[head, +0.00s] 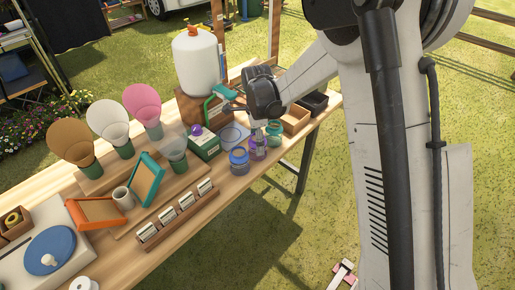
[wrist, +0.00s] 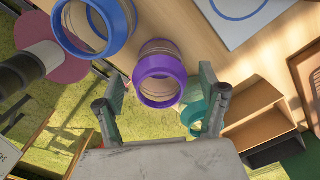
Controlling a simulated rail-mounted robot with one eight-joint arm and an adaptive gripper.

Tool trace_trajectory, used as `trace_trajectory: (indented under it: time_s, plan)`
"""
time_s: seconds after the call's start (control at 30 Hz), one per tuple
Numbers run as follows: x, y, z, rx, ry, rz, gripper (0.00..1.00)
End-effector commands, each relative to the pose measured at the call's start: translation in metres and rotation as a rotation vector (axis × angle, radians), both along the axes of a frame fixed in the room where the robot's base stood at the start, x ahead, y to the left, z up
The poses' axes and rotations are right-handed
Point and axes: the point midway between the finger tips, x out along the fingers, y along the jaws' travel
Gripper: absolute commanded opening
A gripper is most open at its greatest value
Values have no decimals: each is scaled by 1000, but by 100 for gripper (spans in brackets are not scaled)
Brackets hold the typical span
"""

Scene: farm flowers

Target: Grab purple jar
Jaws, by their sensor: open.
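The purple jar (head: 258,149) is a small glass jar with a purple rim, standing upright near the table's front edge. In the wrist view the purple jar (wrist: 160,72) is just ahead of my gripper, roughly centred between the fingers. My gripper (wrist: 160,108) is open, with one finger to each side of the jar's rim. No contact between fingers and jar can be made out. In the head view my gripper (head: 262,133) is over the jar and partly hides it.
A blue-rimmed jar (head: 239,160) stands left of the purple one, and a teal-rimmed jar (head: 274,134) stands close to its right, partly behind my right finger in the wrist view. Wooden boxes (head: 295,119) lie farther right. A white propane-like tank (head: 196,62) stands behind.

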Motion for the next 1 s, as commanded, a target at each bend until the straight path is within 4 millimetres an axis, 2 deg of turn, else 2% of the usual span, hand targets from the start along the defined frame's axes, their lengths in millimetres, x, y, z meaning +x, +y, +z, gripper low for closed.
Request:
trace_trajectory:
  time_s: [0.2,0.5,0.93,1.0]
  plan:
    - [0,-1,-27,0,-1,0,73]
    - [0,-1,-32,0,-1,0,73]
    - [0,-1,-31,0,-1,0,18]
    - [0,-1,-31,0,-1,0,18]
